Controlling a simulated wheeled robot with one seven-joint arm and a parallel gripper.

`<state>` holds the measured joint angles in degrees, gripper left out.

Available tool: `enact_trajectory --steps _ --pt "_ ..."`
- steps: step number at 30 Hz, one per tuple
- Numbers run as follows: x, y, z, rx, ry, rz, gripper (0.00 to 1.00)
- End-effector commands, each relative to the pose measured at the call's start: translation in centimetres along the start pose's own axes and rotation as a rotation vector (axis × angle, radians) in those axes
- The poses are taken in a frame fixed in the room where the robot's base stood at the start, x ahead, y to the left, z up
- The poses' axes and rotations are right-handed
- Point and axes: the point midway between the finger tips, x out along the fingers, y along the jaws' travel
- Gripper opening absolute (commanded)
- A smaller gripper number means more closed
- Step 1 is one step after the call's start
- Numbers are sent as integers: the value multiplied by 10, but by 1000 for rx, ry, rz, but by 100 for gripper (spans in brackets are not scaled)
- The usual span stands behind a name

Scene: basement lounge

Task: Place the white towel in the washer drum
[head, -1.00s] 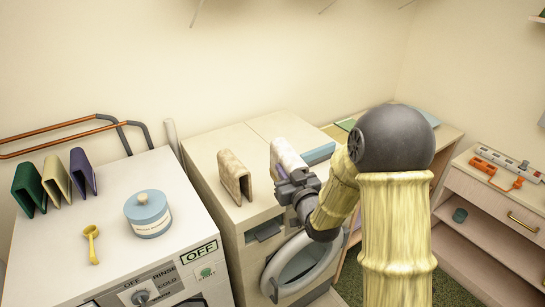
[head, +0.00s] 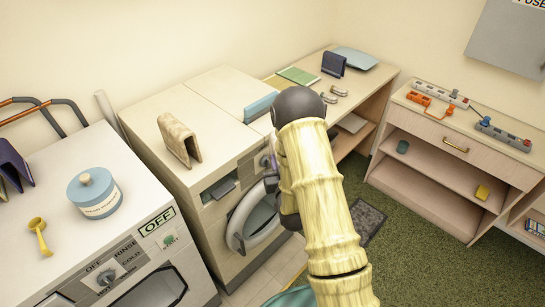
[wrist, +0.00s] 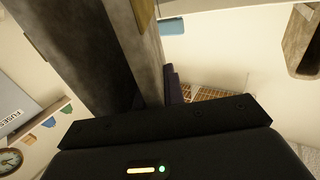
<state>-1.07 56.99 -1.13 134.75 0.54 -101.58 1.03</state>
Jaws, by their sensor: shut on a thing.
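My gripper (wrist: 165,125) is a dark bar in the lower wrist view, shut on the white towel (wrist: 88,50), which looks grey in shadow and fills the upper left. In the head view my arm hides the towel and most of the gripper, in front of the washer. The front-load washer (head: 180,90) is cream-coloured. Its round door (head: 240,222) with a pale ring shows left of my arm and appears swung outward. The drum inside is hidden.
A folded tan towel (head: 180,138) and a blue box-like item (head: 260,106) are on the washer top. A second machine (head: 75,245) stands at left with a blue jar (head: 95,195) and yellow scoop (head: 38,235). A shelf unit (head: 440,160) stands at right, with green carpet between.

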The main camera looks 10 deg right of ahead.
Motion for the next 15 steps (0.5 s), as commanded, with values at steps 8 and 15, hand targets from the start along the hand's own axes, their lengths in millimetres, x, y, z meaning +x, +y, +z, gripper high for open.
enact_trajectory --steps 8,15 --pt "0 -1 12 0 3 -1 0" --pt "1 -2 30 1 4 -4 0"
